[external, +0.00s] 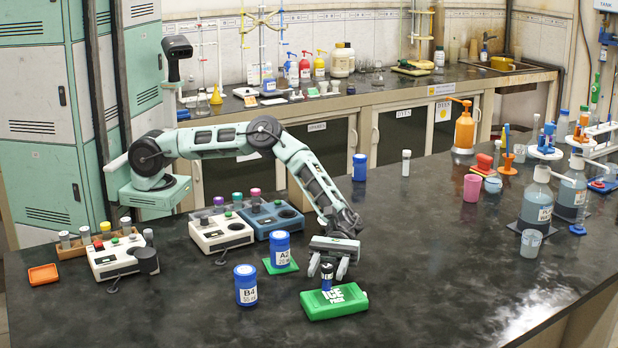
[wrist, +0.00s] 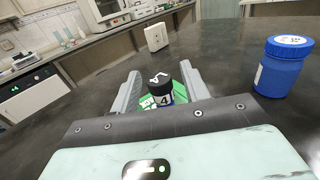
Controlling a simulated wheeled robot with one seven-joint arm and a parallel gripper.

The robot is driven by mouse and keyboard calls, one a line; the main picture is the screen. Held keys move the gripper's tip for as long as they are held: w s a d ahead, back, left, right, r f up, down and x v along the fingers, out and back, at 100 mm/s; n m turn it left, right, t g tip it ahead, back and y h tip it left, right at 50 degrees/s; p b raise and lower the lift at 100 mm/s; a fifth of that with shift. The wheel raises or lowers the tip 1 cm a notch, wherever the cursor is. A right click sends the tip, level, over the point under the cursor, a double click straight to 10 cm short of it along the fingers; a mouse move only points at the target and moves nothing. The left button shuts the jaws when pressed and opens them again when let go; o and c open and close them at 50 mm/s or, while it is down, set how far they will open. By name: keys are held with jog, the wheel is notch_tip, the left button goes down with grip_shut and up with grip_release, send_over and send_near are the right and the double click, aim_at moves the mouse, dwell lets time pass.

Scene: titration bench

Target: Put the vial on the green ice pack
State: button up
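The green ice pack (external: 350,305) lies flat on the dark bench, with white lettering on top. A small vial (external: 326,281) with a black cap and dark blue body stands upright on it, toward its back left part. In the wrist view the vial (wrist: 160,92) shows a "3"-like mark on its cap and a "4" on its label, with green behind and beneath it. My gripper (external: 335,268) is above the pack, its fingers on either side of the vial. In the wrist view the fingers (wrist: 158,90) are spread, with narrow gaps beside the vial.
Blue jar B4 (external: 246,288) stands left of the pack; blue jar A2 (external: 280,248) stands behind it on a green mat (external: 268,268). Hotplate-like boxes (external: 222,232) stand farther left. A blue jar (wrist: 283,66) is right in the wrist view. The bench right of the pack is clear.

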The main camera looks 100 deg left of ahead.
jog(key=shift+r, duration=0.1)
jog(key=shift+a+r, duration=0.1)
jog(key=shift+a, duration=0.05)
jog(key=a+b, duration=0.1)
jog(key=a, duration=1)
jog(key=shift+a, duration=0.4)
